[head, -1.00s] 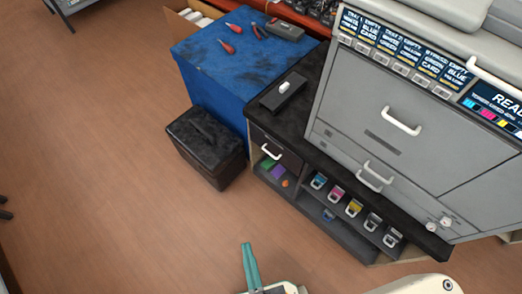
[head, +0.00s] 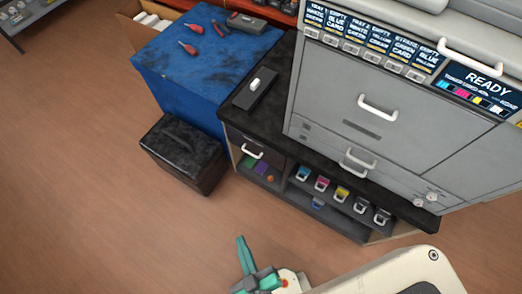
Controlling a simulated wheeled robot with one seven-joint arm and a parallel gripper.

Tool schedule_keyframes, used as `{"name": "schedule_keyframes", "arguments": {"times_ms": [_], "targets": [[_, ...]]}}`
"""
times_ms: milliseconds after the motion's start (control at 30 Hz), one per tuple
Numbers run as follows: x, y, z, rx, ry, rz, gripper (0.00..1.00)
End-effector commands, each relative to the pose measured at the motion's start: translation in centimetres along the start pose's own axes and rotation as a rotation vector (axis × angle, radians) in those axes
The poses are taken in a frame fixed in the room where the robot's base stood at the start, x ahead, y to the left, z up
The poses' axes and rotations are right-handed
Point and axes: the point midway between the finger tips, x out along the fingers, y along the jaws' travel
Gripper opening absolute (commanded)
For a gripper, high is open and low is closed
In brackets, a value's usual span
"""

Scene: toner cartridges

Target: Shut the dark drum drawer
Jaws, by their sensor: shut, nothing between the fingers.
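The dark drum drawer (head: 270,152) is a dark front with a white bar handle (head: 252,152), at the upper left of the black-topped cabinet under the printer. Its front looks about level with the cabinet face; I cannot tell whether a small gap is left. My gripper (head: 241,242), with teal fingers, is at the bottom middle of the head view. Its fingers are together and empty. It is over the floor, below the drawer in the picture and apart from it.
Under the drawer is an open shelf with small coloured items (head: 261,168). Toner cartridges (head: 322,184) stand in the bay to its right. A black box (head: 185,150) sits on the floor left of the cabinet, beside a blue cabinet (head: 205,60). The wooden floor (head: 90,200) on the left is clear.

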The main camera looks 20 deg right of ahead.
Motion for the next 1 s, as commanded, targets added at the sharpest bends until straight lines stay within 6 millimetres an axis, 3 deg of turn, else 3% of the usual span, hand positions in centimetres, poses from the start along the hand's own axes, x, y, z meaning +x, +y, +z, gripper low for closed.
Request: {"name": "schedule_keyframes", "arguments": {"times_ms": [100, 300, 400, 500, 600, 733, 900, 1000], "targets": [[4.0, -2.2, 6.1, -0.281, -0.116, -0.055, 0.0], [10.5, -3.2, 15.2, -0.798, -0.323, -0.112, 0.0], [13.7, -2.5, 18.3, -1.053, -0.424, -0.122, 0.0], [16.9, -1.3, 20.0, -1.305, -0.528, -0.115, 0.0], [20.0, 0.2, 20.4, -1.548, -0.636, -0.091, 0.0], [23.9, 2.4, 18.8, -1.845, -0.791, -0.029, 0.0], [27.9, 4.3, 13.8, -2.161, -1.01, 0.099, 0.0], [29.2, 4.8, 10.6, -2.281, -1.125, 0.179, 0.0]]}}
